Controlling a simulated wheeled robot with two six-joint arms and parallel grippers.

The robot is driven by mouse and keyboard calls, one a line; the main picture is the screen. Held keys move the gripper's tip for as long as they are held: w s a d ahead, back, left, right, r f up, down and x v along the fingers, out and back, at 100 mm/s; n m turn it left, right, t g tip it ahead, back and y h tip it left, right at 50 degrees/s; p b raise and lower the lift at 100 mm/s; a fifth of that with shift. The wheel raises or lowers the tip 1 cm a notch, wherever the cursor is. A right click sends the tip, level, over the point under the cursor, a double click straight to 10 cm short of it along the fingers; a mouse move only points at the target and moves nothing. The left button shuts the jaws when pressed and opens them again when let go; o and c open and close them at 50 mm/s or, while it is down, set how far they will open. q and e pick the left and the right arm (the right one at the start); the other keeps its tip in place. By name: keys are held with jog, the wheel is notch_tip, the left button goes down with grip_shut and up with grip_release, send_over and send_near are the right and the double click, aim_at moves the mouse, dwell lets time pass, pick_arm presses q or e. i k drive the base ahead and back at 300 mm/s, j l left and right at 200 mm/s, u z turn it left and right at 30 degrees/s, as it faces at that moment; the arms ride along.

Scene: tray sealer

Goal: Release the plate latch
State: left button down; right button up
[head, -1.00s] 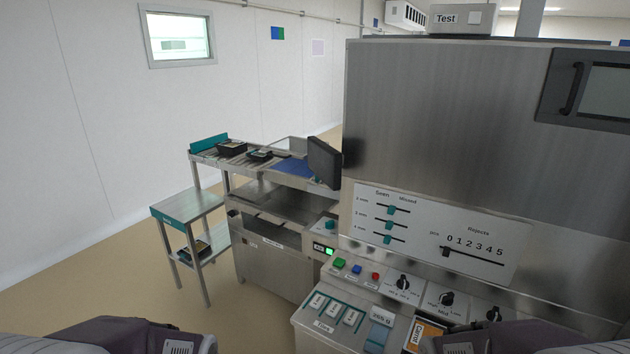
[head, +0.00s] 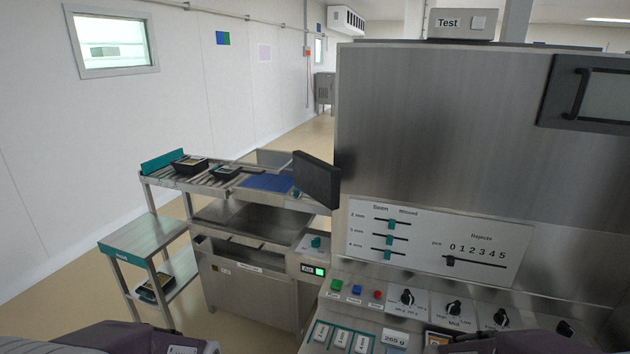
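The steel tray sealer (head: 430,130) fills the right of the head view. I cannot make out a part that is clearly the plate latch. A dark tilted panel (head: 317,180) stands at the machine's left edge. A teal knob (head: 316,242) sits on a small panel below it, above a lit green display (head: 319,272). Neither gripper is in view; only parts of my arms show along the bottom edge, well short of the machine.
A roller conveyor (head: 215,180) with black trays (head: 190,165) stands to the left. A low steel side table (head: 145,235) with a tray on its lower shelf stands before it. Buttons, knobs and sliders cover the machine's front. Floor at lower left is free.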

aim_at(297, 195)
jog(key=i+j+z, duration=0.25)
jog(key=j+z, duration=0.25)
jog(key=j, duration=0.45)
jog(key=j+z, duration=0.5)
jog(key=j, duration=0.5)
jog(key=j+z, duration=0.5)
jog(key=j, duration=0.6)
jog(key=i+j+z, duration=0.35)
jog(key=j, duration=0.2)
jog(key=i+j+z, duration=0.1)
jog(key=j+z, duration=0.2)
jog(key=j, duration=0.3)
jog(key=i+j+z, duration=0.1)
jog(key=j+z, duration=0.25)
jog(key=j, duration=0.3)
jog(key=j+z, duration=0.35)
jog(key=j, duration=0.35)
jog(key=i, duration=0.05)
